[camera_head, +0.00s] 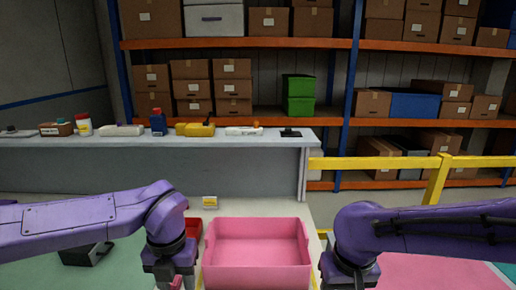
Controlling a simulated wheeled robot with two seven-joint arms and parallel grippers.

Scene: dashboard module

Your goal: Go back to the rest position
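My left arm comes in from the left, with its purple links bent down at the wrist; its gripper (176,282) is cut off by the bottom edge. My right arm comes in from the right, and its wrist also points down; its fingers are below the picture. A pink open bin (257,277) stands between the two wrists and looks empty. I cannot see what, if anything, the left gripper holds.
A red container (194,227) is partly hidden behind my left wrist. A dark box-like object (86,254) lies on the green surface at left. A grey counter (240,165) with several items stands behind. A yellow rail (437,180) is at right, before shelves of boxes.

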